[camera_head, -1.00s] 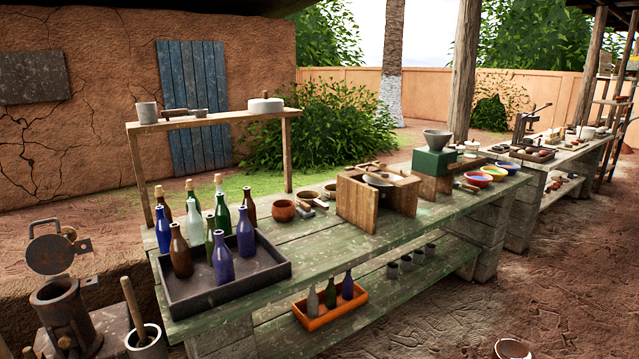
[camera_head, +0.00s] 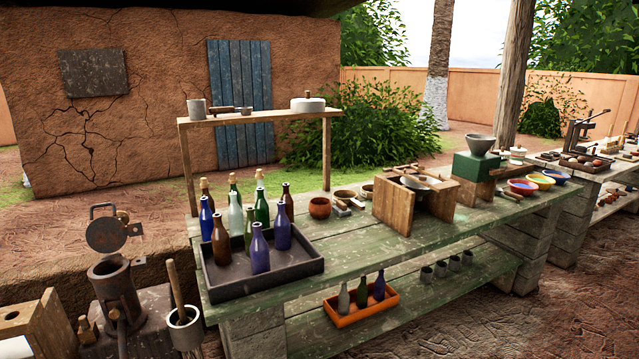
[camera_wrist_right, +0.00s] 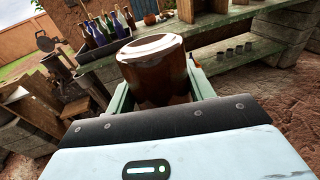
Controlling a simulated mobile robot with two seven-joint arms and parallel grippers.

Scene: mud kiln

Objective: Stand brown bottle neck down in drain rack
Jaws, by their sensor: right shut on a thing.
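The brown bottle (camera_wrist_right: 152,72) is in the right wrist view, between the fingers of my right gripper (camera_wrist_right: 160,88). Its round, pale-glinting end faces up toward the camera; the neck is hidden. My right gripper is shut on it, clear of the workbench. Neither gripper shows in the head view. A wooden piece with a round hole (camera_head: 38,328) stands at the lower left of the head view, cut off by the edge; I cannot tell whether it is the drain rack. Another brown bottle (camera_head: 221,242) stands upright in the dark tray (camera_head: 290,272).
Several blue, green, clear and brown bottles stand in and behind the tray on the green workbench (camera_head: 345,245). An orange crate (camera_head: 345,317) with small bottles sits on the lower shelf. A metal mortar-like pot (camera_head: 115,290) and a grey bucket (camera_head: 185,328) stand left of the bench.

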